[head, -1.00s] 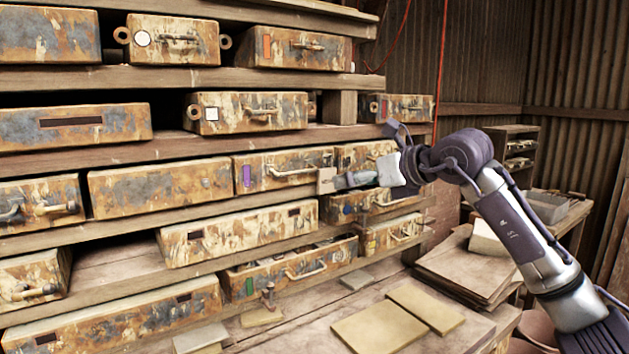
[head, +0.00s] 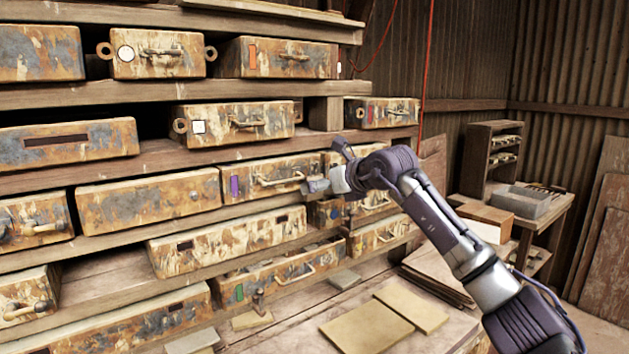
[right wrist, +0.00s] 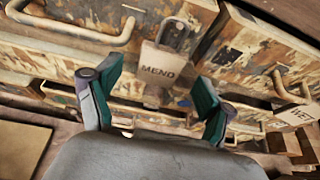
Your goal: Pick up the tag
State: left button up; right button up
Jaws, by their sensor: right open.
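A pale tag marked MEND (right wrist: 158,68) with a metal loop at its top shows in the right wrist view, in front of the rusty drawers. My right gripper (right wrist: 158,88) is open, with one teal finger on each side of the tag's lower part. I cannot tell whether the fingers touch it. In the head view my right gripper (head: 308,187) is at the drawer with the purple label (head: 236,186), and the tag is not clearly visible there. A second tag marked WET (right wrist: 300,116) shows at the right wrist view's right edge. My left gripper is out of view.
Rusty drawers with projecting handles (head: 283,180) fill wooden shelves around my right gripper. A partly open drawer (head: 265,280) is below. Flat tiles (head: 366,322) lie on the bench in front. A side table with a grey tray (head: 522,200) is at the right.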

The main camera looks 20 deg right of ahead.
jog(key=shift+x, duration=1.1)
jog(key=c, duration=1)
jog(key=shift+d, duration=0.1)
jog(key=shift+c, duration=0.2)
